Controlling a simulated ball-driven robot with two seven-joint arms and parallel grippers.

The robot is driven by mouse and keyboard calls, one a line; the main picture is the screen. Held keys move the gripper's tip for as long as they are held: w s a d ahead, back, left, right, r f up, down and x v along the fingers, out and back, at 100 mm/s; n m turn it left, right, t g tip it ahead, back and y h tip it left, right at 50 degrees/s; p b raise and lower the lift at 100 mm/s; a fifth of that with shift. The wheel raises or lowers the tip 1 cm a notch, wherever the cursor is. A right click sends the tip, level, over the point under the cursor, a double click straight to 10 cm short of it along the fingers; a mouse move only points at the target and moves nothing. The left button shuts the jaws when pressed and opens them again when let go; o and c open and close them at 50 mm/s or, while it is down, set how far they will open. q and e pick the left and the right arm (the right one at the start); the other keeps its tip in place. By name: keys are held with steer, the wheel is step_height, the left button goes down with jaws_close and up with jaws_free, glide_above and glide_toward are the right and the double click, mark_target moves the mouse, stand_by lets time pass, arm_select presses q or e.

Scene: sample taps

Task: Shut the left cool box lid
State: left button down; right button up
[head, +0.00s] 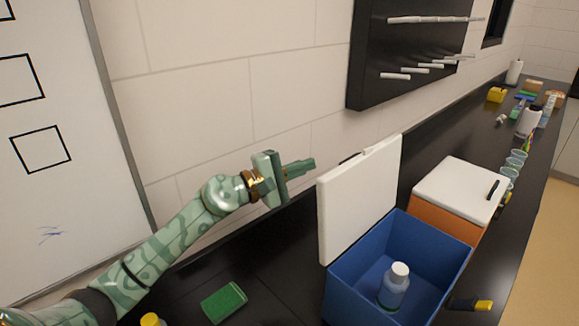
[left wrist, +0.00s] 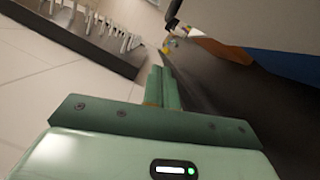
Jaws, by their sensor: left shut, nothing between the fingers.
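The left cool box is a blue open box (head: 345,292) on the black counter, with its white lid (head: 360,200) standing upright at its left side. A white-capped bottle (head: 393,287) stands inside it. My left gripper (head: 312,164) is shut and empty, just left of the lid's upper part and behind it. I cannot tell whether it touches the lid. In the left wrist view its fingers (left wrist: 162,85) are together, and a dark blue surface (left wrist: 290,65) shows at the right. My right gripper is not in view.
An orange cool box (head: 440,217) with its white lid (head: 460,188) down stands right of the blue one. A green sponge (head: 224,301) lies on the counter (head: 275,285). A dark peg rack (head: 375,50) hangs on the wall. Several cups and bottles stand farther back.

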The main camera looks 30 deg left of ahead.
arm_select(q)
steer(key=w+d+r+p, duration=0.1)
steer(key=w+d+p, duration=0.1)
steer(key=d, duration=0.4)
steer(key=shift+r+p, duration=0.25)
steer(key=shift+p, duration=0.55)
steer(key=shift+r, duration=0.1)
